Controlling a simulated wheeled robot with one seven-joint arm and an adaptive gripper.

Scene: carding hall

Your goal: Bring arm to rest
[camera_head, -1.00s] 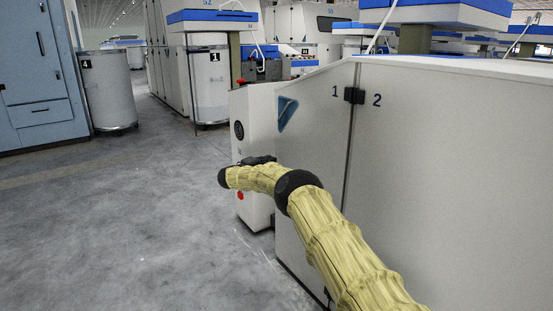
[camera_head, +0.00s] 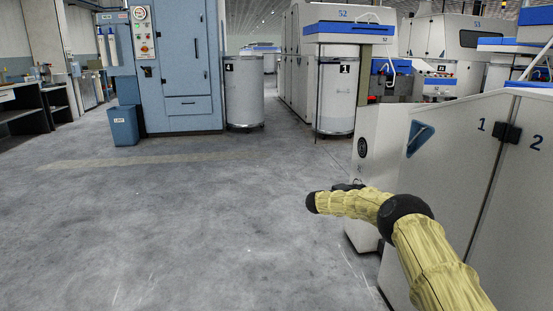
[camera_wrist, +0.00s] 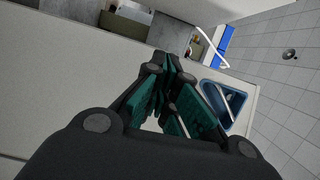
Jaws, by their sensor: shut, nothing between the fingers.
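My arm, in a yellow sleeve with black joints, reaches into the head view from the lower right, in front of a white machine (camera_head: 460,160) with doors marked 1 and 2. In the head view the fingers are mostly hidden behind the arm's black end. In the wrist view my gripper (camera_wrist: 172,75) shows green-padded fingers drawn together, with nothing held. Beyond the fingers lie the pale machine surface and a blue triangular recess (camera_wrist: 224,104). The same recess shows in the head view (camera_head: 418,138).
Open grey floor (camera_head: 200,220) fills the left and middle. A blue cabinet (camera_head: 180,70) and blue bin (camera_head: 123,126) stand at the back left. Tall cans stand behind, one marked 4 (camera_head: 244,95) and one marked 1 (camera_head: 337,100). A dark bench (camera_head: 30,115) is at far left.

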